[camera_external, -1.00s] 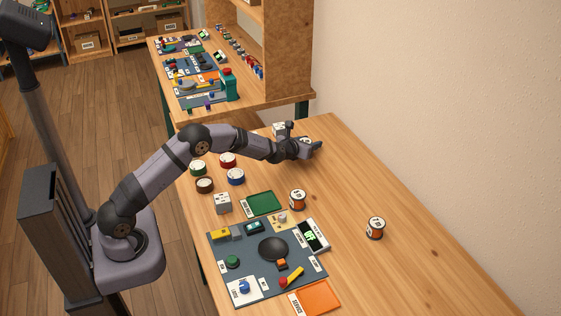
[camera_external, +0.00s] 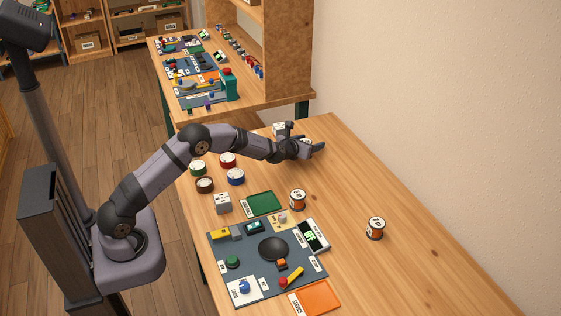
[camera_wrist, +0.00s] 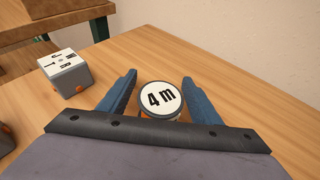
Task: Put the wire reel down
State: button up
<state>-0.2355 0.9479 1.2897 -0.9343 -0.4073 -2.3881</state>
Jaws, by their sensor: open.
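A wire reel (camera_wrist: 161,98) with a white top marked "4 m" stands upright between the fingers of my gripper (camera_wrist: 159,78) in the wrist view. The fingers are open, with a gap on each side of the reel. A bit of orange shows under its white top; its lower part is hidden by my gripper. In the external view my gripper (camera_external: 314,151) is low over the far part of the wooden table (camera_external: 350,180), and the reel there is mostly hidden by it.
A grey box (camera_wrist: 66,74) with a white top stands left of my gripper. Two more orange reels, one nearer (camera_external: 297,200) and one to the right (camera_external: 375,228), stand on the table. Several round tins (camera_external: 236,177) and a device board (camera_external: 250,265) are nearer.

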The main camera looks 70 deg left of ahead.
jog(key=shift+s+d+r+b, duration=0.25)
jog(key=shift+s+d+b, duration=0.15)
jog(key=shift+s, duration=0.1)
jog(key=b+v, duration=0.2)
jog(key=v, duration=0.8)
jog(key=shift+s+d+r, duration=0.1)
jog(key=shift+s, duration=0.15)
